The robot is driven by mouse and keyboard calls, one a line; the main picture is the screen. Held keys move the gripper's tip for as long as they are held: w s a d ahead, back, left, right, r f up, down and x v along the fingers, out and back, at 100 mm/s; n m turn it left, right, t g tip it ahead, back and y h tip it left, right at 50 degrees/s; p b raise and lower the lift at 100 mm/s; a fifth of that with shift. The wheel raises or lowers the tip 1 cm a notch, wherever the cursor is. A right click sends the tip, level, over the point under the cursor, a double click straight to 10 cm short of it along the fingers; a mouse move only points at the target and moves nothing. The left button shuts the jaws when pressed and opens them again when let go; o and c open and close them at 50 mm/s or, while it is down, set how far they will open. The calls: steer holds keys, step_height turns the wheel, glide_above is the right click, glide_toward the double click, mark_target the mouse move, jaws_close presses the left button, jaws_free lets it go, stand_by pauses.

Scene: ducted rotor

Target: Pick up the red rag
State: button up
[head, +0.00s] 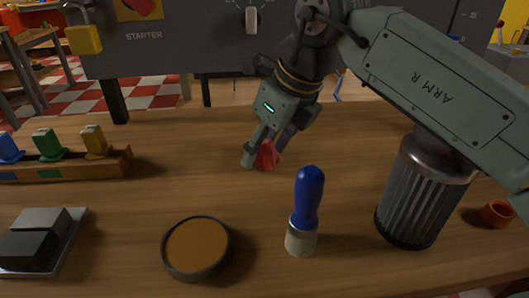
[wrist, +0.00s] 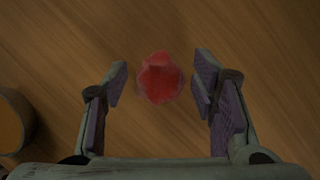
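The red rag (head: 267,155) is a small crumpled red bundle on the wooden table, partly hidden behind my gripper in the head view. In the wrist view the rag (wrist: 159,78) lies between and just beyond the tips of my two fingers, with a gap on both sides. My gripper (head: 264,158) points down at the rag and is open and empty. In the wrist view my gripper (wrist: 160,82) shows its fingers spread wide with purple pads.
A blue-handled brush (head: 306,205) stands in front of the rag, with a round brown tin (head: 197,247) to its left. A ribbed metal cylinder (head: 422,195) stands at right. A wooden rack (head: 100,168) holds coloured pieces at left. A dark panel (head: 190,45) rises behind.

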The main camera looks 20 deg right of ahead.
mark_target(267, 139)
steer(key=c, duration=0.7)
steer(key=shift+o, duration=0.2)
steer(key=shift+r, duration=0.85)
steer(key=shift+d+r, duration=0.2)
steer(key=shift+r, duration=0.75)
steer(key=s+d, duration=0.1)
steer(key=d, duration=0.4)
steer(key=s+d, duration=0.2)
steer(key=d, duration=0.4)
steer(key=s+d, duration=0.2)
steer(key=d, duration=0.4)
